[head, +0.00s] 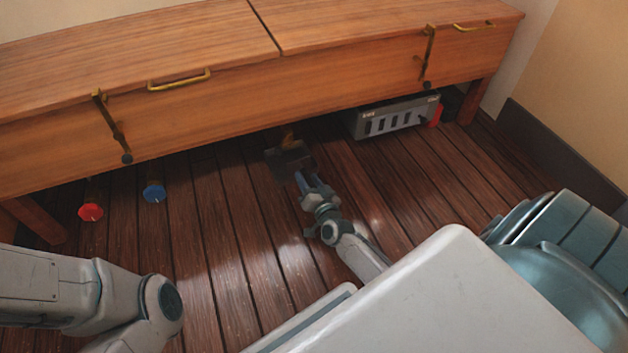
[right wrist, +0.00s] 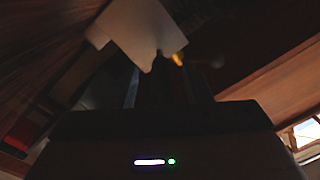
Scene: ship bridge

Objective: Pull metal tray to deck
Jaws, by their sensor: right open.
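A dark, flat, square-edged piece that looks like the metal tray (head: 285,163) lies in the shadow under the front of the wooden bench. My right gripper (head: 304,178) is open at its near edge, low over the deck. I cannot tell whether they touch. In the right wrist view a pale flat plate (right wrist: 138,32), probably the same tray, shows just beyond the dark fingers (right wrist: 165,88). Its far part is in shadow. My left arm shows at the lower left, but its gripper is out of view.
The wooden bench (head: 180,105) overhangs the deck, with brass handles and latches. A grey slotted box (head: 398,117) and a red item (head: 436,115) stand under its right part. Red-ended (head: 90,211) and blue-ended (head: 154,191) cylinders lie at left. Planks (head: 225,230) before the bench are clear.

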